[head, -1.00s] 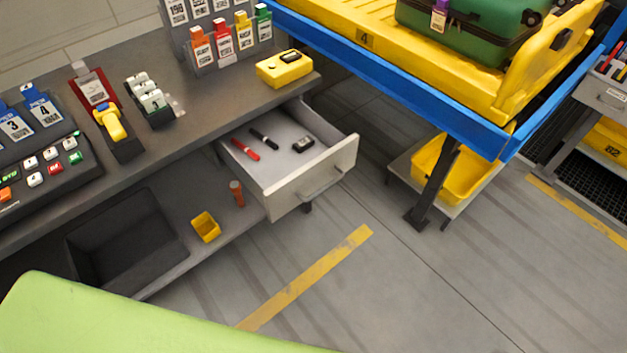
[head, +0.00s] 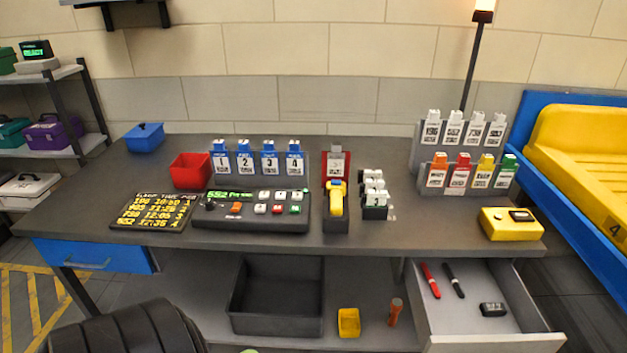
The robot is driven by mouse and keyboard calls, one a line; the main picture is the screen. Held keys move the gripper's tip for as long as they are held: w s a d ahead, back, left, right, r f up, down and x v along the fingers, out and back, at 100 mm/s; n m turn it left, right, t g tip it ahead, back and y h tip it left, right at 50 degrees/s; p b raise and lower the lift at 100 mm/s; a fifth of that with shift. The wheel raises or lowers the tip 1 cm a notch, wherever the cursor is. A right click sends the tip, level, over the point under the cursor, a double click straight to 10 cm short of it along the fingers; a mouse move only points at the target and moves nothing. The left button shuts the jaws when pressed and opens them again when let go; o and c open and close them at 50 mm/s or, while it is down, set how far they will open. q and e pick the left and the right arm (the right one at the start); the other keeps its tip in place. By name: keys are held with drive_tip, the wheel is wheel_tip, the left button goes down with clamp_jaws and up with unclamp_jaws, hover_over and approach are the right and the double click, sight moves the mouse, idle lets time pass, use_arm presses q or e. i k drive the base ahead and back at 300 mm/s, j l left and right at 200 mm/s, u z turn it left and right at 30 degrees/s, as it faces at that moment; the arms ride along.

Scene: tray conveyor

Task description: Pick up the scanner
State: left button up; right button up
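The scanner (head: 336,198) has a yellow body and sits upright in a dark stand (head: 336,221) on the grey workbench (head: 262,243), near the front edge and right of the middle. A red-backed card holder (head: 336,160) stands behind it. Neither of my grippers is in the head view, so nothing touches the scanner.
A button console (head: 212,216) stands left of the scanner, a rack of white stamps (head: 374,196) right. A yellow box (head: 511,224) is at the right end. An open drawer (head: 490,343) juts out below. A black ribbed shape (head: 130,330) fills the lower left.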

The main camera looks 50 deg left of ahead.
sight(336, 193)
drive_tip(key=u, duration=1.4)
drive_tip(key=j+z, duration=0.25)
drive_tip(key=z, duration=0.15)
drive_tip(key=j+z, duration=0.3)
drive_tip(key=z, duration=0.15)
drive_tip(key=j+z, duration=0.25)
drive_tip(key=z, duration=0.15)
